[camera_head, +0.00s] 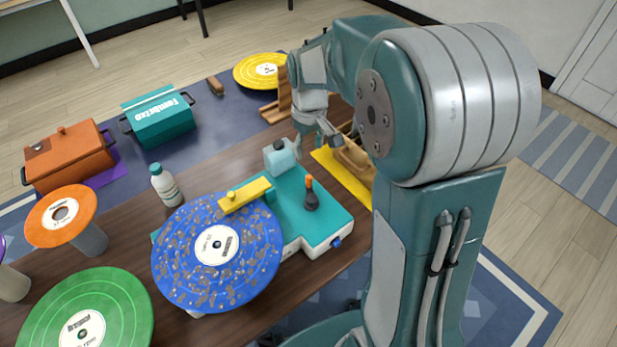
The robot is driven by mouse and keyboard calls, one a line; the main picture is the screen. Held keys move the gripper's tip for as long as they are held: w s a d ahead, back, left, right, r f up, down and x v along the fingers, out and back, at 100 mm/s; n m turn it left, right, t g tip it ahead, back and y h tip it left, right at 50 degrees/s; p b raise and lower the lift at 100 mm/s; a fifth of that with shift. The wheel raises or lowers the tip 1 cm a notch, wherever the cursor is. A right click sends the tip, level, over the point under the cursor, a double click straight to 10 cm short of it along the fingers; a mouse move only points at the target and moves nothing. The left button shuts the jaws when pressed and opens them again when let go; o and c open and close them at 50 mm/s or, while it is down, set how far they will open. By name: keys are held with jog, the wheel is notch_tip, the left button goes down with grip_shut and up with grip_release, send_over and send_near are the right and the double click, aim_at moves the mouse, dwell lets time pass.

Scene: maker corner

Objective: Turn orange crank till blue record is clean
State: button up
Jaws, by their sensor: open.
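The blue record (180,262) lies flat on the teal and white cleaning machine (290,225), with grey-brown specks over much of its surface. A yellow arm (246,194) reaches over the record's back edge. The orange crank (309,183) stands up from a dark base on the machine's top, right of the record. My gripper (317,143) is open and small in the view, above and behind the crank, near the machine's far edge. It is apart from the crank, and nothing shows between its fingers.
Green (120,305), orange (62,212) and yellow (250,72) records surround the machine. An orange box (70,160) and a teal box (158,120) stand at the back left.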

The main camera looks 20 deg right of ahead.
aim_at(309, 176)
jog(key=n, duration=1)
jog(key=shift+f+n, duration=0.3)
jog(key=shift+n, duration=0.1)
notch_tip(309, 176, down, 11)
jog(key=shift+r, duration=0.15)
jog(key=shift+c, duration=0.3)
grip_shut()
